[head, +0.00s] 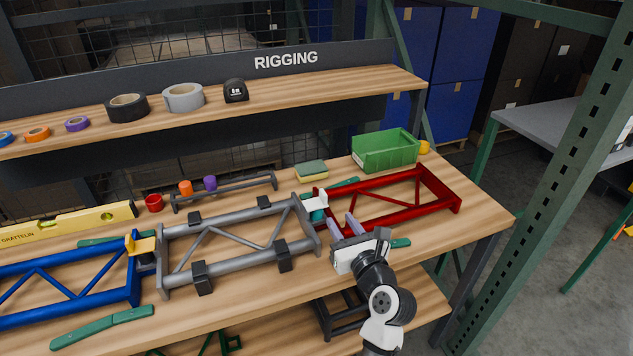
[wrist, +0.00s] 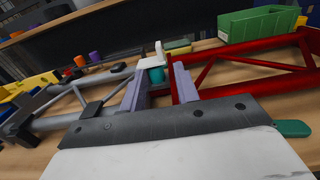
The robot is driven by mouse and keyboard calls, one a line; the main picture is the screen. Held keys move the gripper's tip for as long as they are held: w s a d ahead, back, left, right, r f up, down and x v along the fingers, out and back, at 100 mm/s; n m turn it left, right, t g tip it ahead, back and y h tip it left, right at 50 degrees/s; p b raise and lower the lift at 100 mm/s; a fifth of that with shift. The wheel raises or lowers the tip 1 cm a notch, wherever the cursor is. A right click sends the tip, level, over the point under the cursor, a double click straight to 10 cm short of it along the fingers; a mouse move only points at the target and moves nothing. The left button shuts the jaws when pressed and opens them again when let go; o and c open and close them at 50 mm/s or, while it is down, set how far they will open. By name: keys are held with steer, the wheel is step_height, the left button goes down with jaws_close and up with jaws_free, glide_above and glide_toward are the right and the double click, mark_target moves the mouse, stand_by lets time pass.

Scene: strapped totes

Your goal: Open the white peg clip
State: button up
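The white peg clip (head: 317,204) sits at the joint between the grey frame (head: 222,231) and the red frame (head: 400,209), above a teal part (head: 317,216). In the wrist view the white clip (wrist: 152,59) stands beyond my fingers, with the teal part (wrist: 157,75) under it. My gripper (head: 341,219) is on the near side of the clip, low over the table. The exact distance from fingertips to clip cannot be told.
A yellow clip (head: 141,245) is at the joint of the blue frame (head: 70,283) and grey frame. A green bin (head: 385,150) and a sponge (head: 311,169) stand behind. The red frame's bars lie right beside my gripper.

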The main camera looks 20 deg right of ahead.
mark_target(321, 190)
steer(key=w, duration=0.4)
steer(key=w+p, duration=0.1)
steer(key=w, duration=0.3)
steer(key=w+p, duration=0.1)
steer(key=w, duration=0.4)
steer(key=shift+a+r, duration=0.1)
steer(key=shift+a, duration=0.2)
jaws_close()
